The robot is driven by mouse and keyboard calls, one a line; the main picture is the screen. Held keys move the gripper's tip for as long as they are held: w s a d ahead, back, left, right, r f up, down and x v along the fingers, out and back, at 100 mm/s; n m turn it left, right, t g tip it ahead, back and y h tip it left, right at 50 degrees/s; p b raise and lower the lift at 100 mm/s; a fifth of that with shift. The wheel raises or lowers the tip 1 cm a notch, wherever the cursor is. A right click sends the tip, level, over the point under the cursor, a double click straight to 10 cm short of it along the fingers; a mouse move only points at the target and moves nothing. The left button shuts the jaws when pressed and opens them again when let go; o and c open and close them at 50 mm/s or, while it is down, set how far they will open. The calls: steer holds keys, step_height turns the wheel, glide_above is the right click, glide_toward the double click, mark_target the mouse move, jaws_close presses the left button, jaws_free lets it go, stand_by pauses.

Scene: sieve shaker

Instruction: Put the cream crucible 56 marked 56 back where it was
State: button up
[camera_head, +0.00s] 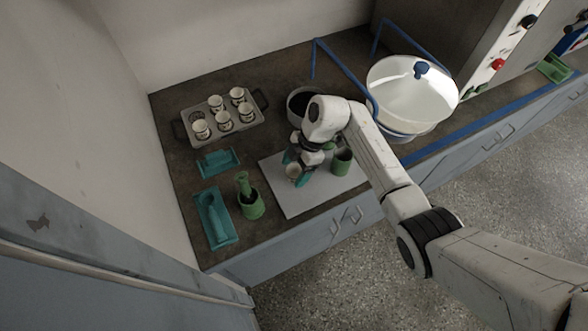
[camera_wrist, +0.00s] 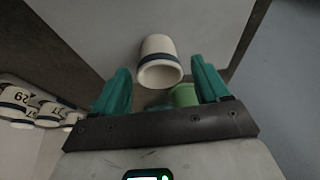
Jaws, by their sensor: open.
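A cream crucible with a dark blue band (camera_wrist: 160,62) stands on the white board (camera_head: 290,207); its number does not show. It also shows in the head view (camera_head: 292,171), partly covered by my gripper. My gripper (camera_head: 297,168) has teal fingers, which are open in the wrist view (camera_wrist: 161,72). The crucible appears between and just beyond the fingertips, with gaps on both sides; I cannot tell its exact depth from them. The grey tray (camera_head: 262,103) at the back left holds several similar cream crucibles (camera_head: 222,119). Some marked ones show at the wrist view's left (camera_wrist: 14,97).
A green cup (camera_head: 342,161) stands on the board right of my gripper. A dark bowl (camera_head: 298,100) is behind it.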

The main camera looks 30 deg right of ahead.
steer(key=b+v, duration=0.1)
steer(key=v, duration=1)
steer(key=w+a+r+n+t+y, duration=0.2)
steer(key=w+a+r+t+y, duration=0.45)
steer(key=a+r+t, duration=0.55)
step_height(320, 180, up, 9)
steer(key=w+d+m+t, duration=0.1)
steer(key=d+m+t, duration=0.2)
steer(key=t, duration=0.1)
steer(key=s+d+r+m+t+h, duration=0.35)
steer(key=d+m+t+h, duration=0.25)
steer(key=d+m+h, duration=0.4)
steer(key=s+d+f+m+g+h, duration=0.9)
steer(key=s+d+f+m+g, duration=0.15)
steer(key=f, duration=0.45)
steer(key=s+a+f+n+g+y, duration=0.1)
steer(key=s+a+f+g+y, duration=0.1)
steer(key=s+f, duration=0.3)
steer(key=s+a+f+n+g+y, duration=0.1)
steer(key=s+a+f+g+y, duration=0.2)
steer(key=s, duration=0.7)
steer(key=s+a+f+n+g+y, duration=0.1)
steer(key=s+a+f+g+y, duration=0.1)
steer(key=s+f+g, duration=0.3)
steer(key=s+a+f, duration=0.1)
steer(key=s+f, duration=0.1)
steer(key=s, duration=0.1)
steer(key=shift+y, duration=0.35)
